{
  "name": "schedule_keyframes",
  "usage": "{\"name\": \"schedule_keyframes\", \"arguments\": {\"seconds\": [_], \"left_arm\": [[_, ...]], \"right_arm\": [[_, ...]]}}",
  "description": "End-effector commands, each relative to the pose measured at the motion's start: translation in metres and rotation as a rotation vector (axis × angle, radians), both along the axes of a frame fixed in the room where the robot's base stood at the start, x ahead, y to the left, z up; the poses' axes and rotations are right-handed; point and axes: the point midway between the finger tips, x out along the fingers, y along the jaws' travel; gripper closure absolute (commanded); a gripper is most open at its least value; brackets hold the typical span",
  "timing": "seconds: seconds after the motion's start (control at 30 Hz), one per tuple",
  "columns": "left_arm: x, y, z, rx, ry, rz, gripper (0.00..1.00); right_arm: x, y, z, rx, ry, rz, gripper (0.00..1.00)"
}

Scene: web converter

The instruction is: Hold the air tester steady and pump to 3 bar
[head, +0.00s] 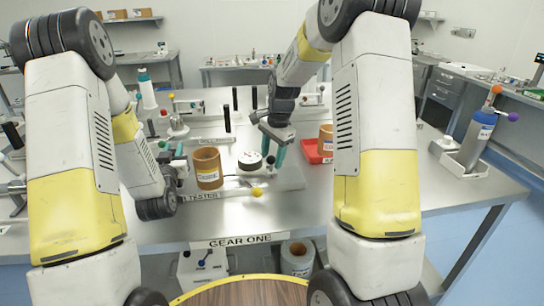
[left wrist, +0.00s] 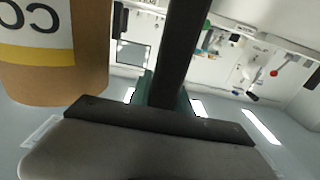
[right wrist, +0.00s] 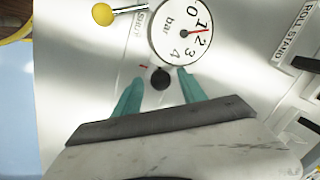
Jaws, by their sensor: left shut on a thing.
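The air tester's white gauge (right wrist: 188,33) shows in the right wrist view, marked in bar; its red needle points between 1 and 2. In the head view the gauge (head: 250,160) sits on the bench. My right gripper (head: 277,150) is above the tester, open, pointing down. In its wrist view a round black knob (right wrist: 160,78) lies between the spread teal fingertips; I cannot tell contact. My left gripper (head: 177,160) is beside the brown core roll (head: 207,168), shut on a dark bar (left wrist: 185,50), which I take for the tester's handle. Its fingers are mostly hidden.
A yellow ball knob (head: 257,191) on a metal lever is at the bench front. A red tray (head: 312,151) with another core stands right of my right gripper. Black posts rise behind the tester.

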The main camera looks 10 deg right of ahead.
Motion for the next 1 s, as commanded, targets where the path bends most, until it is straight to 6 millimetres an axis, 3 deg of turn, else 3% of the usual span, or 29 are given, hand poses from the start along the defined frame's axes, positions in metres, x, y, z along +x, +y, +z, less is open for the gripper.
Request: {"name": "schedule_keyframes", "arguments": {"seconds": [0.03,0.23,1.0], "left_arm": [[-0.0037,0.0015,-0.0124,0.001,0.035,0.003,1.00],[-0.0037,0.0015,-0.0124,0.001,0.035,0.003,1.00],[-0.0038,0.0018,-0.0125,0.001,0.035,0.004,1.00]], "right_arm": [[0.0000,0.0000,0.0001,0.000,0.000,0.000,0.62],[-0.0001,-0.0001,0.0002,0.000,0.000,0.000,1.00],[-0.0009,-0.0004,0.0001,0.000,0.002,0.000,1.00]]}}
